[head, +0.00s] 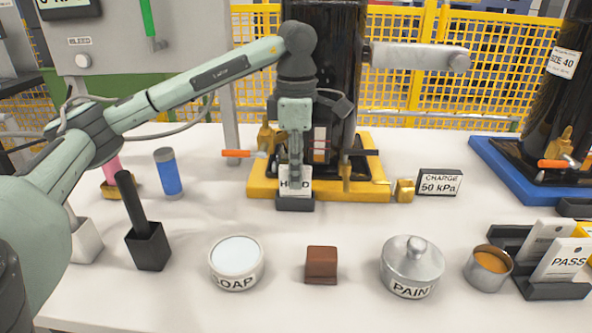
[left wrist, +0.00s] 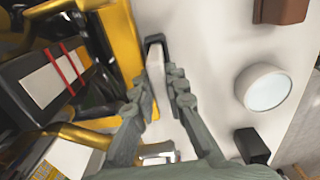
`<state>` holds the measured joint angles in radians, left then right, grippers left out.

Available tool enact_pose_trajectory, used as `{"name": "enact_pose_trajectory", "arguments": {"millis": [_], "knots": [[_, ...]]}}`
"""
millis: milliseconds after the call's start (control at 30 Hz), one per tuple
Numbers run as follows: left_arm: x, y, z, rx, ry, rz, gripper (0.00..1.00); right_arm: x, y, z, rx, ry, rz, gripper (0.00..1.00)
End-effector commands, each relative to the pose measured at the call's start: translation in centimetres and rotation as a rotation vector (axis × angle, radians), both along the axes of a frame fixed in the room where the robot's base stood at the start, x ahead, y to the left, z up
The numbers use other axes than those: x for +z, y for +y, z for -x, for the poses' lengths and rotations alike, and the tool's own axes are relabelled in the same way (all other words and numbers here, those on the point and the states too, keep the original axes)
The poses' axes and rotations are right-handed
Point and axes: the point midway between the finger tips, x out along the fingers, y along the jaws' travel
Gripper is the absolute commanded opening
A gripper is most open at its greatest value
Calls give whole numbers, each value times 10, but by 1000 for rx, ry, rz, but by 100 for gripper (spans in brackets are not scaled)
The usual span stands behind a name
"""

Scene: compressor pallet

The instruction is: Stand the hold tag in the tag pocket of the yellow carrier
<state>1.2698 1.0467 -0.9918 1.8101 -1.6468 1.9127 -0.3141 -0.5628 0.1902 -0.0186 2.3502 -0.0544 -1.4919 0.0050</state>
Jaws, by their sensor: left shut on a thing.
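The white hold tag (head: 283,181) is upright at the front of the yellow carrier (head: 374,190), its lettering partly covered by my gripper. My left gripper (head: 296,184) comes down from above and is shut on the tag. The dark tag pocket (head: 294,203) is directly below, and the tag's lower edge meets its top; I cannot tell how deep it sits. In the left wrist view the tag (left wrist: 157,80) shows edge-on between the fingers, in line with the pocket (left wrist: 154,40). My right gripper is not in view.
A black cylinder stands on the carrier behind the tag, with an orange-handled valve (head: 237,153) to the left. A brass block (head: 404,190) and charge sign (head: 439,183) are to the right. A soap bowl (head: 237,262), brown block (head: 321,264) and paint pot (head: 411,266) stand in front.

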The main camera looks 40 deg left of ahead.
Motion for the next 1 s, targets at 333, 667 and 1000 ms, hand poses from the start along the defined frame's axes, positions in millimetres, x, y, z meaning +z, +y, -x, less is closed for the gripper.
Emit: {"name": "enact_pose_trajectory", "arguments": {"millis": [333, 667, 1000], "knots": [[-2, 0, 0, 0, 0, 0, 37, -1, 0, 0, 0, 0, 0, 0], [-2, 0, 0, 0, 0, 0, 22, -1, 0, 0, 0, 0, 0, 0], [-1, 0, 0, 0, 0, 0, 22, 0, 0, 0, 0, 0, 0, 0]]}}
